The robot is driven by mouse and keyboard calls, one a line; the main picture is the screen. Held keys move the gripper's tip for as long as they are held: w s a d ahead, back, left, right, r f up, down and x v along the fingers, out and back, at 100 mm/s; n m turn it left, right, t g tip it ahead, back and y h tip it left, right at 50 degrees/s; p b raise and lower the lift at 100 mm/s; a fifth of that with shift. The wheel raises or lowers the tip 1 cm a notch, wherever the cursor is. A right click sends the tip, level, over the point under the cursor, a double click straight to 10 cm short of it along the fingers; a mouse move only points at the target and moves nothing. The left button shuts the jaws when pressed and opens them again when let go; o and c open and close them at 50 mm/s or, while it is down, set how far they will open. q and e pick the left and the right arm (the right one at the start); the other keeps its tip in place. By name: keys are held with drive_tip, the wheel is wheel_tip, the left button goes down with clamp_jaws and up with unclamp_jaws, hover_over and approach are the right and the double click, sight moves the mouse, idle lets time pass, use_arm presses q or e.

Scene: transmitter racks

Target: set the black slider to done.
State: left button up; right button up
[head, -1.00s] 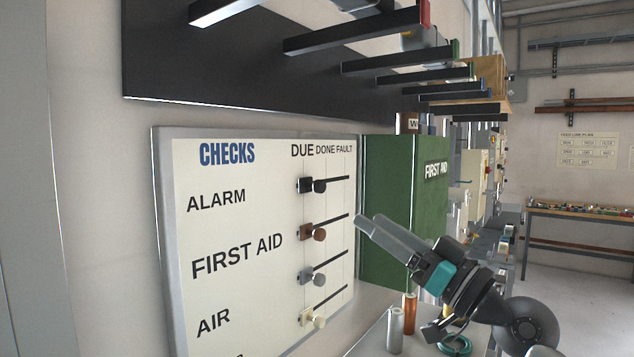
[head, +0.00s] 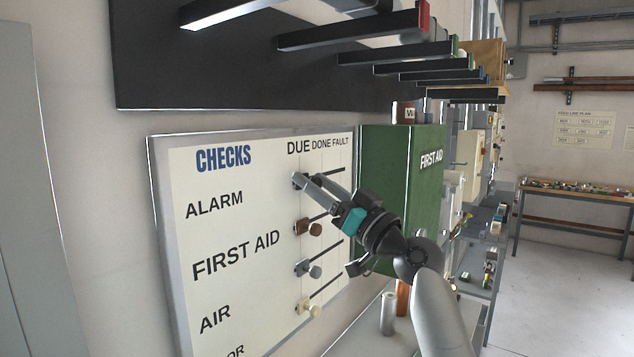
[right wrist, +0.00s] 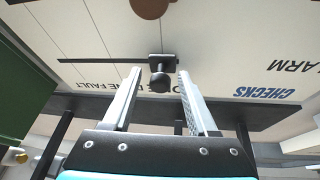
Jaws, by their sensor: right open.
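The black slider (right wrist: 161,78) sits on the ALARM row of the white CHECKS board (head: 230,295), at the DUE end of its slot. In the right wrist view its round knob shows between the two fingertips of my right gripper (right wrist: 159,74), which is open with a gap on both sides of the knob. In the head view the right gripper (head: 306,182) reaches the board at the ALARM row and mostly hides the black slider. I cannot tell how deep the knob lies between the fingers. My left gripper is not in view.
Brown (head: 312,229), grey (head: 312,270) and cream (head: 310,308) sliders sit below, at the DUE end. A green FIRST AID cabinet (head: 425,180) stands right of the board. Black shelf arms (head: 350,32) jut out above. A grey cylinder (head: 388,312) stands below.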

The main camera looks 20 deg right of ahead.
clamp_jaws()
idle(0.4)
